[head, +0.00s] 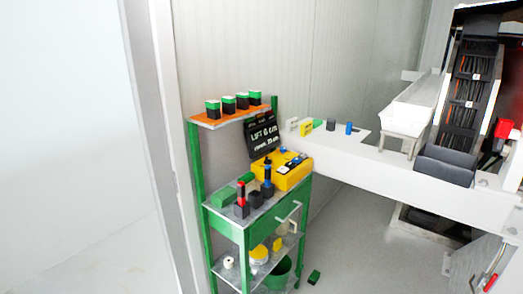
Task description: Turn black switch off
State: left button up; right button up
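I cannot make out for certain which thing is the black switch. A green workbench (235,232) stands left of centre against the wall. On its top are a yellow case (290,172) with an open black lid (263,136), and dark blocks with a red tool (241,194) and a blue tool (267,174) upright on them. A small black block (331,124) stands on the white ledge. Large machinery (470,85) with a dark cable channel fills the right side, with a red and black part (499,137) at the edge. Neither of my grippers shows.
Several green-and-black boxes (228,103) stand on the upper shelf. A white beam (390,165) runs from the bench to the machinery. A small green block (314,277) lies on the floor. Floor on the left (100,255) is clear.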

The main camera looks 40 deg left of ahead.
aim_at(267, 161)
jog(key=i+u, duration=0.3)
jog(key=u, duration=0.2)
jog(key=i+l+u, duration=0.15)
jog(key=i+u, duration=0.15)
jog(key=u, duration=0.15)
jog(key=i+l+u, duration=0.25)
jog(key=u, duration=0.25)
jog(key=i+l+u, duration=0.25)
jog(key=l+u, duration=0.25)
jog(key=i+l+u, duration=0.2)
jog(key=u, duration=0.25)
jog(key=l+u, duration=1)
